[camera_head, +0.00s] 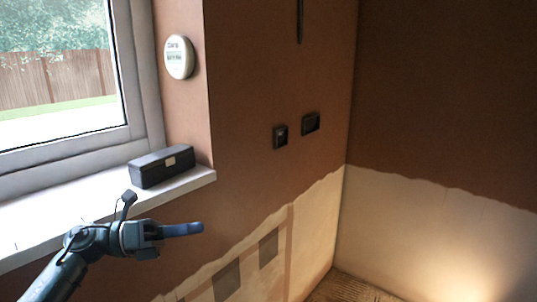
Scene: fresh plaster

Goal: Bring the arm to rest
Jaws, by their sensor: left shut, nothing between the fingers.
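My left gripper (184,230) comes in from the lower left on its dark arm. It points to the right, with its blue-grey fingers together and empty. It hangs in front of the brown wall, below and in front of the window sill, apart from the box on the sill in the picture. My right gripper is not in view.
A dark box (161,167) lies on the white window sill (185,185). A round white device (179,57) is on the wall beside the window (60,70). Two dark switches (280,136) (311,123) sit on the brown wall. The wall corner and floor (360,288) look clear.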

